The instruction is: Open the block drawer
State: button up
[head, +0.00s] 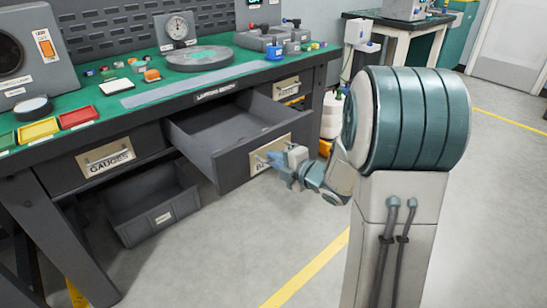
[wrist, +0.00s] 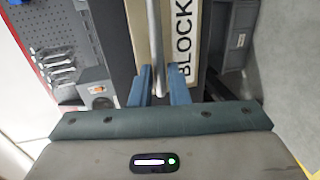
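The block drawer (head: 228,150) is a dark grey drawer under the bench, pulled well out, with its empty inside showing. Its cream label reading BLOCK (wrist: 184,45) shows in the wrist view, beside the pale bar handle (wrist: 153,40). My gripper (head: 272,160) is at the drawer's front, partly covering the label in the head view. In the wrist view its two blue fingers (wrist: 158,88) stand one on each side of the handle and look closed on it. The exact contact at the fingertips is hard to make out.
The bench (head: 215,92) has a green top with a round plate, gauge and small trays. The gauges drawer (head: 112,168) is closed at left. A lower grey bin (head: 155,212) stands out beneath it. Open floor (head: 300,225) lies in front of the block drawer.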

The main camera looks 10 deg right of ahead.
jog(key=p+v, duration=0.2)
jog(key=v, duration=1)
jog(key=shift+s+d+r, duration=0.1)
jog(key=s+d+r+m+g+h+p, duration=0.1)
jog(key=d+r+m+g+h+p, duration=0.25)
jog(key=r+m+h+p, duration=1)
jog(key=s+a+r+m+g+y+p, duration=0.2)
jog(key=s+a+r+m+p, duration=0.3)
jog(key=s+r+p, duration=0.3)
jog(key=s+a+r+m+g+y+p, duration=0.3)
jog(key=s+a+r+m+g+p, duration=0.2)
jog(key=s+r+p, duration=0.3)
jog(key=shift+r+m+y+p, duration=0.35)
jog(key=shift+r+p, duration=0.25)
jog(key=shift+r, duration=0.05)
